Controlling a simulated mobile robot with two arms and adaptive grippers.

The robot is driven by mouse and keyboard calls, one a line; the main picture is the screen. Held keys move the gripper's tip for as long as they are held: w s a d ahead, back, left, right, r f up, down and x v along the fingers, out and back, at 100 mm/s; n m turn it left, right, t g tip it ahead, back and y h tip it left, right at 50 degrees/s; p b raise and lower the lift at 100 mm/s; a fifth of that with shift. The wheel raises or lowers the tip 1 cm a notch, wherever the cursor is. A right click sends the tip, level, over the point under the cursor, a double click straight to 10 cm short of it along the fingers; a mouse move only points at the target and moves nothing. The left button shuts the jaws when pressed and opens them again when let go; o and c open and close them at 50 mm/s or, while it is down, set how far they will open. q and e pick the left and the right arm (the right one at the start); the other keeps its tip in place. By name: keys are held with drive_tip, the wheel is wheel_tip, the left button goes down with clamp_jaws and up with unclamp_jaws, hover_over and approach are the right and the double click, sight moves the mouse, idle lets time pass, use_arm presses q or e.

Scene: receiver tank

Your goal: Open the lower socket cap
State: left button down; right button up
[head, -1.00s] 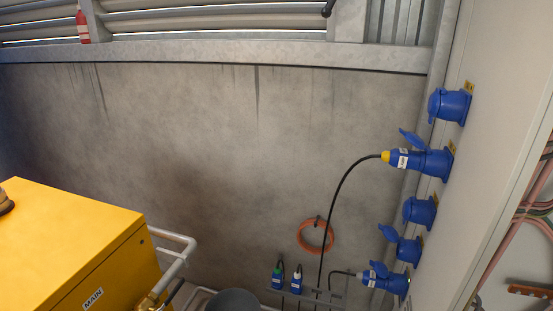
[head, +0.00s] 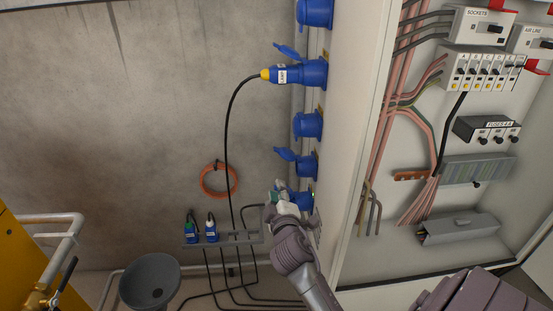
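Blue sockets run in a column down the cabinet's side. The top one (head: 316,12) is cut by the frame edge. The second holds a blue plug (head: 286,74) labelled LAMP, under its raised cap. The third socket (head: 308,125) looks capped. The fourth socket (head: 305,164) has its cap (head: 285,154) tilted up. The lowest socket (head: 305,200) is partly hidden behind my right gripper (head: 278,193), so its plug and cap barely show. My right gripper is at this lowest socket; whether its fingers are closed on anything is unclear. My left gripper is not in view.
The open cabinet with wiring and breakers (head: 485,70) is at right. A rack (head: 250,238) with two hanging plugs stands left of my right gripper. An orange hose coil (head: 218,181) hangs on the wall. A grey funnel (head: 150,282) and yellow machine (head: 20,265) are lower left.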

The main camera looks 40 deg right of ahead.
sight(285, 152)
wheel_tip(285, 152, up, 4)
drive_tip(key=d+h, duration=0.1)
drive_tip(key=x, duration=1.3)
drive_tip(key=shift+d+r+t+p, duration=0.15)
drive_tip(key=shift+r+t+p, duration=0.15)
drive_tip(key=shift+p, duration=0.1)
clamp_jaws()
